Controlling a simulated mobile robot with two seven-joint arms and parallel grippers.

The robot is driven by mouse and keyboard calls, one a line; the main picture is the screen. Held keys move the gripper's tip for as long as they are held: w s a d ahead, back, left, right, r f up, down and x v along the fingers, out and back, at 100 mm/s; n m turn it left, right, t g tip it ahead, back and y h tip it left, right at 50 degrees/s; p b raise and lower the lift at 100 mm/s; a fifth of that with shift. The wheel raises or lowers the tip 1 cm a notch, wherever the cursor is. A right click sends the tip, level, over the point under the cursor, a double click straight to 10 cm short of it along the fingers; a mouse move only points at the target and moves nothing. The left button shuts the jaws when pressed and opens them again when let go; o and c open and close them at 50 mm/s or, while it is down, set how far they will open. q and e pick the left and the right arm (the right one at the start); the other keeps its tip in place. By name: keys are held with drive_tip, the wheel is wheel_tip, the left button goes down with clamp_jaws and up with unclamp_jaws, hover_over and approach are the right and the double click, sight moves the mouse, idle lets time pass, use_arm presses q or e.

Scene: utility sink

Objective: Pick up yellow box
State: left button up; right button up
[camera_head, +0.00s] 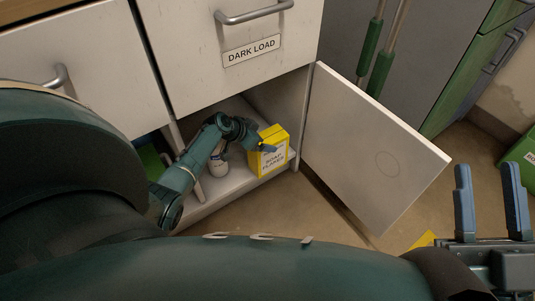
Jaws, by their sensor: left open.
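The yellow box (269,158), labelled "SOAP FLAKES", stands upright on the floor of the open lower cabinet, near its front edge. My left arm reaches into the cabinet, and my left gripper (264,147) is open at the box's upper left side. Its fingers are small here, and whether they touch the box I cannot tell. My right gripper (490,203) is at the lower right, outside the cabinet, with its two fingers wide apart and nothing between them.
The white cabinet door (365,150) hangs open to the right of the box. The "DARK LOAD" drawer (235,50) is above. A green container (522,158) is at the right edge.

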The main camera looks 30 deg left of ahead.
sight(266, 138)
use_arm(q)
drive_tip(key=b+x, duration=0.2)
drive_tip(key=x, duration=0.1)
drive_tip(key=shift+w+f, duration=0.3)
drive_tip(key=shift+w, duration=0.25)
use_arm(e)
drive_tip(key=r+n+y, duration=0.3)
drive_tip(key=n+y, duration=0.1)
drive_tip(key=shift+s+d+r+n+y, duration=0.15)
drive_tip(key=shift+s+r+n+y, duration=0.15)
drive_tip(key=shift+s+r+y, duration=0.1)
use_arm(q)
drive_tip(key=shift+c, duration=0.6)
use_arm(e)
drive_tip(key=shift+f, duration=0.1)
use_arm(q)
drive_tip(key=shift+f, duration=0.1)
drive_tip(key=c, duration=1.5)
drive_tip(key=shift+c, duration=0.6)
